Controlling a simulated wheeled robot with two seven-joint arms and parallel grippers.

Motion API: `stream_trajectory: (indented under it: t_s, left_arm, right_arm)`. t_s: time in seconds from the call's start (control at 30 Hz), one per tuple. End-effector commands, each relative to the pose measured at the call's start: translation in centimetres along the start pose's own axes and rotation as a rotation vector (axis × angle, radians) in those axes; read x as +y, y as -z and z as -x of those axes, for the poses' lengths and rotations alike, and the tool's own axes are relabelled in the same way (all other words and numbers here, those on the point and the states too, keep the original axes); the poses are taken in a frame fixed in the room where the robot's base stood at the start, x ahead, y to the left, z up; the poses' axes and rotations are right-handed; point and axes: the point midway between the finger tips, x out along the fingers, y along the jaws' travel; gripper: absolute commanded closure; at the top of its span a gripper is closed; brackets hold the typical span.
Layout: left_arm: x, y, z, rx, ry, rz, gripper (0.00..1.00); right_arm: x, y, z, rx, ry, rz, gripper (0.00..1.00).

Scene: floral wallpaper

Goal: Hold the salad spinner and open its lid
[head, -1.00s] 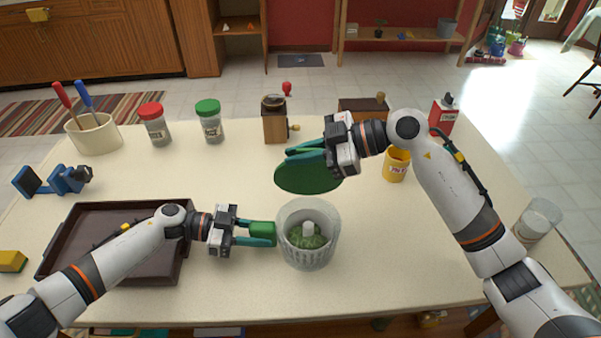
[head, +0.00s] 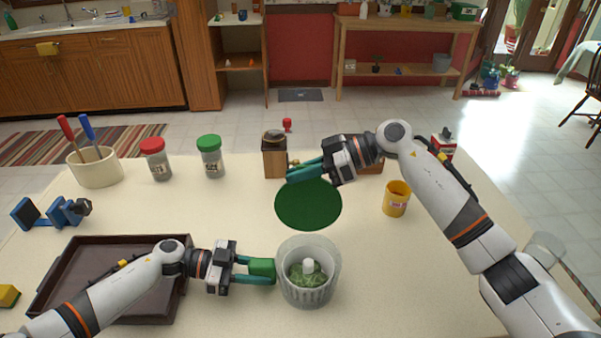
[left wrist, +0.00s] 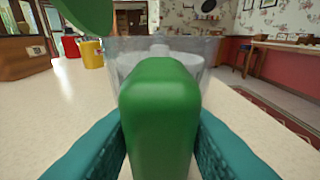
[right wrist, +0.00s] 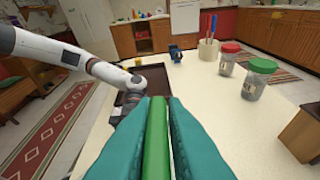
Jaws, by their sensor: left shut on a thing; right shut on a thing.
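The salad spinner (head: 308,284) is a clear bowl with green leaves and a white centre post inside. It stands upright on the table with its top open. My left gripper (head: 262,271) is shut on the spinner's green handle (left wrist: 160,115), at the bowl's left side. The round dark green lid (head: 308,206) is off the bowl, behind it in the head view. My right gripper (head: 305,173) is shut on the lid's green grip (right wrist: 156,140). In the left wrist view the lid's edge (left wrist: 85,12) shows above the table. In the right wrist view the lid's disc is hidden.
A dark brown tray (head: 62,272) lies at left, under my left arm. A wooden grinder (head: 274,158), red-lidded jar (head: 157,160), green-lidded jar (head: 211,157) and utensil crock (head: 96,168) stand at the back. A yellow tin (head: 396,199) stands right of the lid.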

Motion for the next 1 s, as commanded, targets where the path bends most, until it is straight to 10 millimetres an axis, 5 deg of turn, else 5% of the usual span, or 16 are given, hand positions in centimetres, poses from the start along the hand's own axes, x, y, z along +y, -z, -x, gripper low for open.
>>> stream_trajectory:
  t_s: [0.13, 0.17, 0.27, 0.63, 1.0]
  left_arm:
    - [-0.1, 0.0, -0.1, -0.002, 0.002, 0.001, 0.91]
    - [-0.1, 0.0, -0.1, -0.002, 0.002, 0.001, 0.91]
    - [-0.1, 0.0, -0.1, -0.001, 0.002, 0.001, 0.91]
    - [0.0, 0.0, 0.0, -0.001, 0.001, 0.001, 0.91]
    - [0.0, 0.0, 0.0, 0.0, 0.0, 0.001, 0.91]
  right_arm:
    - [0.0, 0.2, -0.1, 0.004, -0.002, -0.002, 1.0]
    - [0.0, 0.2, -0.1, 0.004, -0.002, -0.002, 0.87]
    - [0.0, 0.2, -0.1, 0.003, -0.001, -0.001, 0.71]
    - [0.0, 0.1, 0.5, 0.002, 0.002, 0.001, 0.7]
    - [-0.1, 0.1, 7.6, 0.003, 0.005, 0.0, 0.7]
